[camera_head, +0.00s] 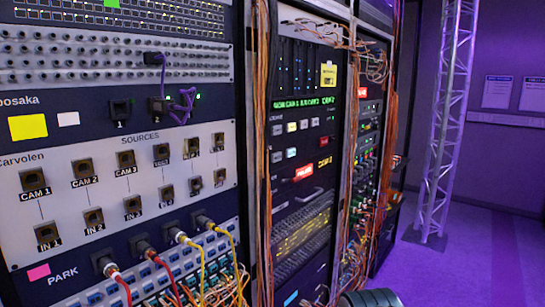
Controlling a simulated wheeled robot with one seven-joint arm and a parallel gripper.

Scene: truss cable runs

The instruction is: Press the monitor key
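The middle rack holds a dark control panel with small square keys. An upper row of pale keys (291,127) sits below a green lit text strip (302,102). A shorter row of pale keys (291,153) is beneath it. A larger key lit red (303,173) is lower down, with a smaller red-lit one (323,142) to its upper right. The lettering is too small to tell which is the monitor key. My gripper is not in view. A dark rounded shape at the bottom edge may be part of my arm.
The left rack carries a patch panel (70,215) with labelled sockets and several plugged cables (190,240) along its bottom. Orange cable bundles (262,150) hang between the racks, left of the keys. A truss tower (440,130) stands at right, with open floor (470,255) around it.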

